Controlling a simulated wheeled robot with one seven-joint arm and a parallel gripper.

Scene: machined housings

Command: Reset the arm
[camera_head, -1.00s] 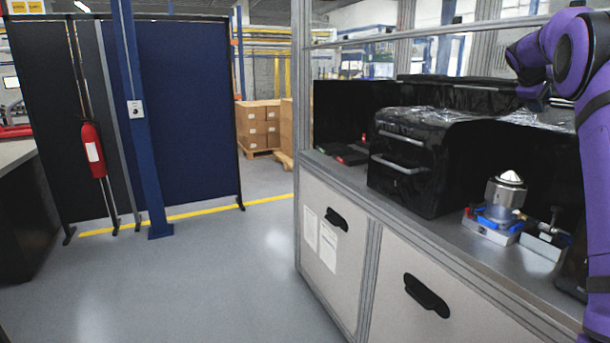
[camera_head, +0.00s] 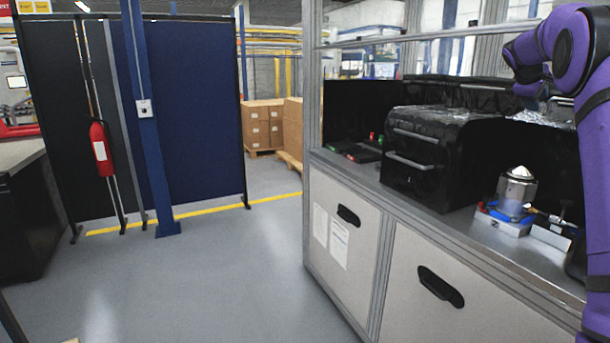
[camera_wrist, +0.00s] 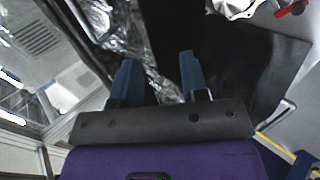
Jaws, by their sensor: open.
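My purple arm (camera_head: 592,130) runs up the right edge of the head view and bends over the workbench. My gripper (camera_wrist: 158,82) shows in the wrist view with its two blue-grey fingers spread apart and nothing between them. Black surfaces and crinkled clear wrap lie beyond the fingers there. In the head view the gripper end is not clearly visible.
A metal machined housing (camera_head: 516,190) with a cone top stands in a blue-and-white fixture on the workbench (camera_head: 455,222). A black wrapped box (camera_head: 425,165) with handles stands left of it. A fire extinguisher (camera_head: 101,150) is at left. The floor (camera_head: 215,270) is clear.

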